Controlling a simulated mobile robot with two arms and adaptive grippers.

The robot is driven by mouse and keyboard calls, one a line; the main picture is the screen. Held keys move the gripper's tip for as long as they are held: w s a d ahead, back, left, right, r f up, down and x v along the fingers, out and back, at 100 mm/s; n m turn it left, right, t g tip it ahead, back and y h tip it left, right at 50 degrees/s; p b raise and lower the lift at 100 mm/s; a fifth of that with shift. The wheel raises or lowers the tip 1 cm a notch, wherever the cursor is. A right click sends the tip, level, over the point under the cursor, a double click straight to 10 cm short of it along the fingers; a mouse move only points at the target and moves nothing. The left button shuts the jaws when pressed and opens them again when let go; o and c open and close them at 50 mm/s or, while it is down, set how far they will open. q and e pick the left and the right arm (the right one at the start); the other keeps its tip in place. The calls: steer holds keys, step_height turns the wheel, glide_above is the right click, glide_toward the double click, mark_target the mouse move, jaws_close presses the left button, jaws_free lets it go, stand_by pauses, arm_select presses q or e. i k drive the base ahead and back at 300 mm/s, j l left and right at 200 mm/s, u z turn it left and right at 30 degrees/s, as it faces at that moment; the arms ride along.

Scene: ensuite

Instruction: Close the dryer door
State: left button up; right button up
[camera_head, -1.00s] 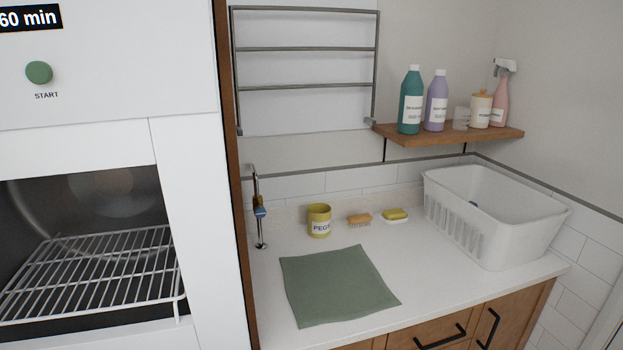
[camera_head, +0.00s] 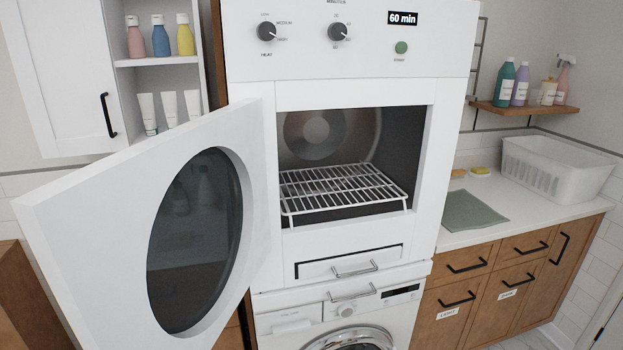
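The white dryer (camera_head: 350,93) stands stacked on a washing machine. Its white door (camera_head: 100,205), with a dark oval window (camera_head: 197,240), is hinged at the left and swung wide open toward me. The drum opening is exposed, and a wire rack (camera_head: 340,190) sits inside it. The dryer's panel has two dark knobs, a green start button (camera_head: 401,47) and a display (camera_head: 402,18) reading 60 min. Neither of my grippers shows in the view.
A washing machine (camera_head: 290,322) stands below the dryer. An open wall cabinet (camera_head: 185,62) with bottles and tubes is behind the door at left. At right, a counter (camera_head: 540,212) holds a green cloth (camera_head: 468,211) and a white basket (camera_head: 560,165).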

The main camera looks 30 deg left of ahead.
mark_target(154, 243)
steer(key=j, duration=0.45)
steer(key=k+j, duration=0.15)
steer(key=j, duration=0.8)
steer(key=k+j+z, duration=0.1)
steer(key=j, duration=0.4)
